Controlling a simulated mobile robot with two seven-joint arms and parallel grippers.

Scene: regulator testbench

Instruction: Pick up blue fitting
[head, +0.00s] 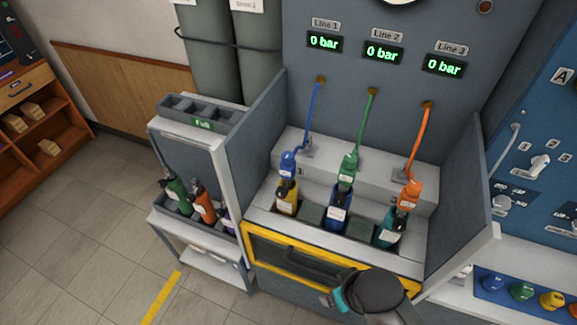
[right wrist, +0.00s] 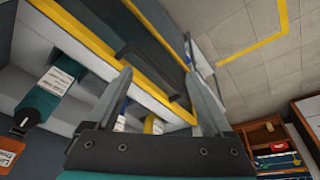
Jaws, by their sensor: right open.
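A blue fitting (head: 288,163) sits on top of the yellow bottle (head: 287,198) under Line 1, with a blue hose running up to the panel. Another blue piece (head: 492,282) stands on the blue mat at the right edge. My right gripper (head: 328,299) is low in front of the bench's yellow-framed front, apart from both blue pieces. In the right wrist view its two fingers (right wrist: 158,85) are spread with nothing gripped. Between them, farther off, parts of the bench and bottles show. My left gripper is not in view.
A green fitting (head: 348,165) tops the blue bottle (head: 339,205); an orange fitting (head: 409,192) tops the teal bottle (head: 389,231). Side panels (head: 468,205) flank the bench. A cart (head: 158,150) with several bottles stands left. Floor (head: 75,235) is clear at lower left.

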